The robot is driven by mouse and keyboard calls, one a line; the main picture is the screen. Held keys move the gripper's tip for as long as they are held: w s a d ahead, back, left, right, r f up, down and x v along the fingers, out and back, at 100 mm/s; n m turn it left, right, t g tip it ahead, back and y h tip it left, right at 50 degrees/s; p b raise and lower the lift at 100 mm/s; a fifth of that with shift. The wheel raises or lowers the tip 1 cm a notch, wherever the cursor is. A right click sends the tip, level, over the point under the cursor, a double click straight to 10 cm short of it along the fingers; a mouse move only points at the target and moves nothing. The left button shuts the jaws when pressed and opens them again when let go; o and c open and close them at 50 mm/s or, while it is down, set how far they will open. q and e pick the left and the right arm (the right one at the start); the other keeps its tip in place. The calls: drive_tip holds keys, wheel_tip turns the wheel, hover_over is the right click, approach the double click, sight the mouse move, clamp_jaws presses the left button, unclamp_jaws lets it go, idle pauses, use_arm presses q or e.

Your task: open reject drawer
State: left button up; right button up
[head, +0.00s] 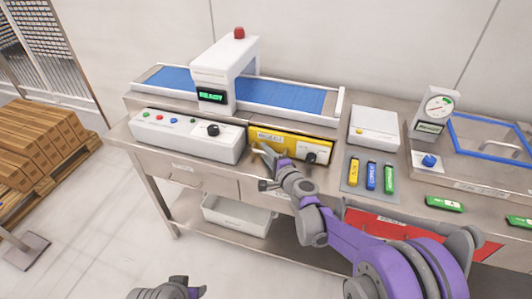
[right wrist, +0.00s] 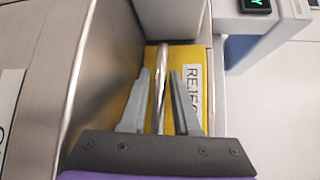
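The reject drawer has a yellow front (head: 290,144) under the blue conveyor, between the button panel and the white box. In the right wrist view its yellow face (right wrist: 185,62) carries a label reading "REJE…", the rest hidden by a finger. A metal bar handle (right wrist: 160,88) runs along that face. My right gripper (head: 268,156) is at the left part of the drawer front. In the right wrist view its fingers (right wrist: 160,90) stand on either side of the bar, with gaps visible. My left gripper (head: 185,290) shows only partly at the bottom edge, away from the drawer.
The button panel (head: 187,135) sits left of the drawer. Yellow, blue and green pieces lie on a grey tray (head: 355,190) to the right. A grey bin (head: 240,215) is on the lower shelf. A red panel (head: 385,228) lies behind my right arm.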

drive_tip(key=shift+c, duration=0.3)
clamp_jaws()
idle(1.1)
